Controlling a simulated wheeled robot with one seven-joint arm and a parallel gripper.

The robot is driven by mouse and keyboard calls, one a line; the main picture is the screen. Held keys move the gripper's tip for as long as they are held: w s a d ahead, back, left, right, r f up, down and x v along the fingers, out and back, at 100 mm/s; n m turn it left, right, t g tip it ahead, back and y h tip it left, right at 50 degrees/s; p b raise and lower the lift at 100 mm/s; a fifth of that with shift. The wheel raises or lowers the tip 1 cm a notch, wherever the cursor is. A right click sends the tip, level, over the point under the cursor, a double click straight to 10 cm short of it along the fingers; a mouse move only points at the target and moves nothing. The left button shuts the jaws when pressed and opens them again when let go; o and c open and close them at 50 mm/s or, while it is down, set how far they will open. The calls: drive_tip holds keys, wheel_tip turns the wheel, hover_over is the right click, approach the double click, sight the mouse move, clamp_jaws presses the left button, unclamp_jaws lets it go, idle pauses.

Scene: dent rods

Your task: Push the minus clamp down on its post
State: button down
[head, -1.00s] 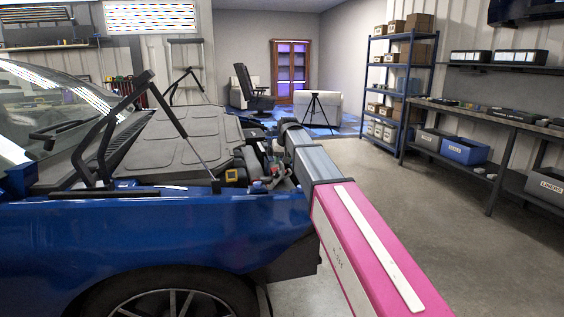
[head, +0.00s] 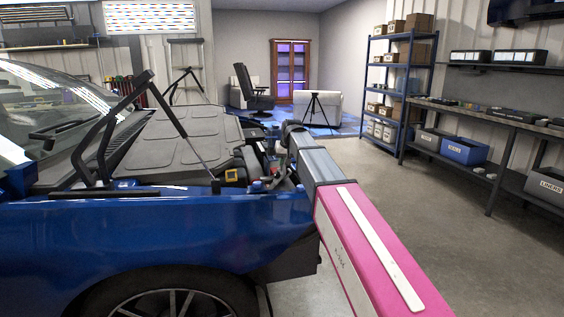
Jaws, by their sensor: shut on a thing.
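My arm reaches from the bottom right over the blue car's front corner and bends down at its far end into the open engine bay. My gripper (head: 268,183) is small and partly lost among dark engine parts at the bay's near right edge. It is shut on what seems to be the minus clamp, though its jaws are hard to make out. I cannot make out the clamp's outline or its post, nor whether the clamp touches the post. Small blue and red parts show close around the gripper.
The blue car's fender (head: 190,235) stands between my body and the bay. Open floor (head: 400,200) lies to the right.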

drive_tip(key=w+d+f+m+g+y, duration=0.1)
drive_tip(key=w+d+f+y, duration=0.1)
drive_tip(key=d+f+y, duration=0.6)
drive_tip(key=shift+w+d+f+m+g, duration=0.2)
drive_tip(key=shift+f+m+g, duration=0.15)
drive_tip(key=shift+f, duration=1.4)
drive_tip(key=c, duration=1.2)
unclamp_jaws()
drive_tip(key=shift+o, duration=0.5)
